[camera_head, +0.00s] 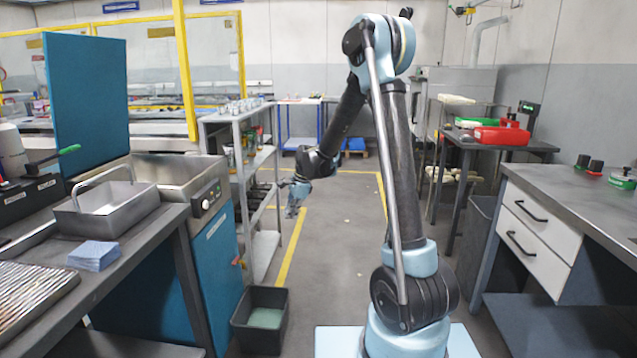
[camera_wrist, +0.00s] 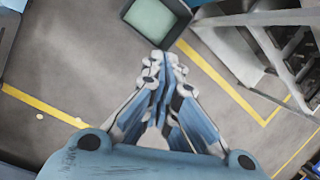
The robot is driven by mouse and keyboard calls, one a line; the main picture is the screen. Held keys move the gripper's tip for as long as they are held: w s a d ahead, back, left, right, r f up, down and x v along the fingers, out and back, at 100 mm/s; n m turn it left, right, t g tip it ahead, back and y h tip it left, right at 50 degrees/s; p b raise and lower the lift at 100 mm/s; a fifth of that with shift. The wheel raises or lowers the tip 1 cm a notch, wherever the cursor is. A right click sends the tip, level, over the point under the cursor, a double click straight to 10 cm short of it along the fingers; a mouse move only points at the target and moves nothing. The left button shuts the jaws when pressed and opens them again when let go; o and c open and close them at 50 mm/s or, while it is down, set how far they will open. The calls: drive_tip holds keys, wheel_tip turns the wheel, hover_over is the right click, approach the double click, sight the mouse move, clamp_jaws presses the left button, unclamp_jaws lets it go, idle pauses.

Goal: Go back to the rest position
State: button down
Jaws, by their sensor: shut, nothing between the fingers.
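My gripper (camera_head: 293,211) hangs from my bent arm in the middle of the head view, pointing down over the open floor beside the grey shelf rack. In the wrist view my gripper (camera_wrist: 163,60) has its fingers together with nothing between them. Beneath the fingertips in that view lies the floor, with the dark bin just past them. My gripper touches nothing that I can see.
A dark bin (camera_head: 261,318) stands on the floor by the blue cabinet (camera_head: 216,265). A left workbench (camera_head: 118,262) carries a metal basket (camera_head: 107,208) and blue cloths (camera_head: 94,256). A desk with drawers (camera_head: 537,231) is at right. The middle aisle (camera_head: 335,235) is clear.

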drive_tip(key=s+d+r+n+t+h, duration=0.1)
drive_tip(key=s+d+r+n, duration=0.3)
drive_tip(key=s+d, duration=0.45)
drive_tip(key=s+d+r+n, duration=0.3)
drive_tip(key=s+d+r, duration=0.45)
drive_tip(key=d, duration=0.25)
drive_tip(key=s+d+f+n, duration=0.2)
drive_tip(key=s+d, duration=0.1)
drive_tip(key=s, duration=0.4)
drive_tip(key=s+d+f+n+h, duration=0.1)
drive_tip(key=s+d+f+n, duration=0.1)
drive_tip(key=s+d, duration=0.2)
drive_tip(key=s+d+f+n+h, duration=0.1)
drive_tip(key=s+d+f+n, duration=0.1)
drive_tip(key=s, duration=0.8)
drive_tip(key=shift+d+f+n, duration=0.3)
drive_tip(key=shift+d+n, duration=0.2)
drive_tip(key=shift+d, duration=0.65)
drive_tip(key=shift+w+f, duration=0.2)
drive_tip(key=shift+w, duration=0.2)
